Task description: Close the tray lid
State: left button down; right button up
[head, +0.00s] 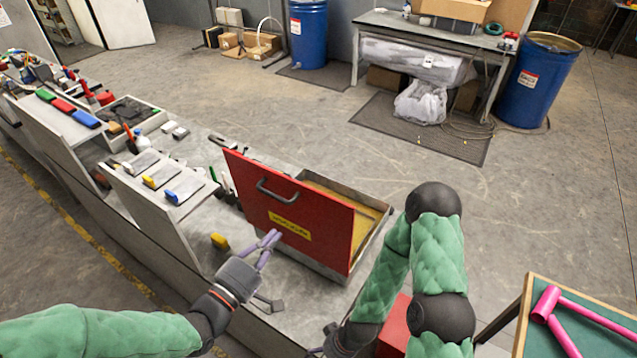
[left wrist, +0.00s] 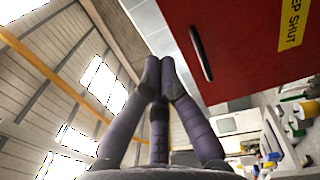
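The tray (head: 378,232) is a metal box on the bench, with a yellowish inside. Its red lid (head: 318,232) stands raised and tilted on the tray's left side, with a grey handle (head: 277,192) and a yellow label. The lid also shows at the upper right of the left wrist view (left wrist: 235,60), with its handle (left wrist: 201,53) and part of the label. My left gripper (head: 274,237) is in front of the lid's lower left part, its purple fingertips drawn together and empty. Contact with the lid cannot be told.
The bench (head: 213,236) holds tilted panels (head: 150,190) with coloured-handled tools left of the tray. Blue drums (head: 536,85) and a worktable stand behind.

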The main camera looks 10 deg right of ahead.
aim_at(308, 197)
pick_arm(q)
jog(key=p+x, duration=0.3)
jog(key=x, duration=1.1)
jog(key=shift+r+p, duration=0.1)
jog(key=shift+p, duration=0.2)
jog(key=shift+d, duration=0.1)
